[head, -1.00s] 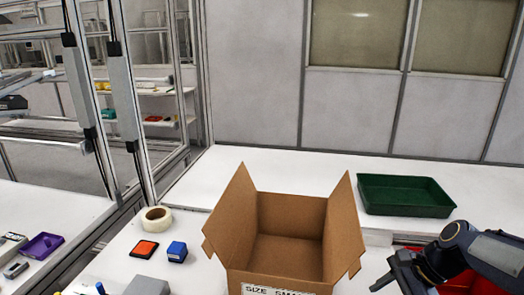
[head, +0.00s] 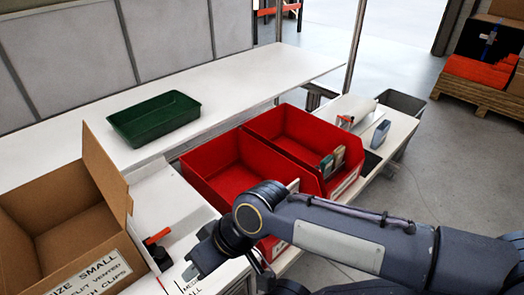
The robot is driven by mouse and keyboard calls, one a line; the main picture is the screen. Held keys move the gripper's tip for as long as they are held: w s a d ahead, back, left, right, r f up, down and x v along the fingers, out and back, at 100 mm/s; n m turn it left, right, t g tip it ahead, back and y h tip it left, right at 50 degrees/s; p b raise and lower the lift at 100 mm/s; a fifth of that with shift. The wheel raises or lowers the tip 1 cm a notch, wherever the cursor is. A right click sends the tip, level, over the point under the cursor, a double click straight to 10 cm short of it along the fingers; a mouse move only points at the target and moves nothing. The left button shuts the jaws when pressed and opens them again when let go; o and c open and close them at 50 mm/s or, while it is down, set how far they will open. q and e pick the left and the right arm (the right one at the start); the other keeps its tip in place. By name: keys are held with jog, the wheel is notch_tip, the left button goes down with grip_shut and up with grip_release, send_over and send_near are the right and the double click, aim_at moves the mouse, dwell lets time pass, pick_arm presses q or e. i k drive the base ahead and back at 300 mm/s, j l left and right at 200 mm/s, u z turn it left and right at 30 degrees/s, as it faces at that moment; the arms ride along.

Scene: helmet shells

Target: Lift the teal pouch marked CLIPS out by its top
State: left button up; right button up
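A teal pouch (head: 327,167) stands near the front of the right-hand red bin (head: 290,122), with a paler pouch (head: 339,156) beside it. Their tops show above the bin's low front edge; I cannot read any marking on them. My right gripper (head: 206,262) is at the lower middle, left of the red bins and close to the cardboard box, away from the pouches. Its fingertips are not clear enough to tell open from shut. My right forearm crosses in front of the bins' lower front. My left gripper is not in view.
A second red bin (head: 205,160) adjoins on the left, partly behind my arm. An open cardboard box (head: 62,215) stands at the left. A green tray (head: 153,118) sits on the white back table (head: 235,75). A grey bin (head: 402,103) is beyond the right end.

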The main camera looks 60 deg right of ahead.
aim_at(326, 165)
jog(key=z, duration=0.5)
jog(key=k+z, duration=0.1)
jog(key=z, duration=1.35)
jog(key=l+z, duration=0.15)
jog(key=z, duration=0.35)
jog(key=u, duration=0.85)
jog(key=i+l+u, duration=0.3)
jog(key=l+u, duration=0.15)
jog(key=i+l+u, duration=0.2)
jog(key=l, duration=0.2)
jog(key=l+u, duration=0.25)
jog(key=i+l, duration=0.1)
jog(key=l, duration=0.4)
jog(key=i+l, duration=0.1)
jog(key=l, duration=0.4)
jog(key=i+l+u, duration=0.1)
jog(key=l, duration=0.4)
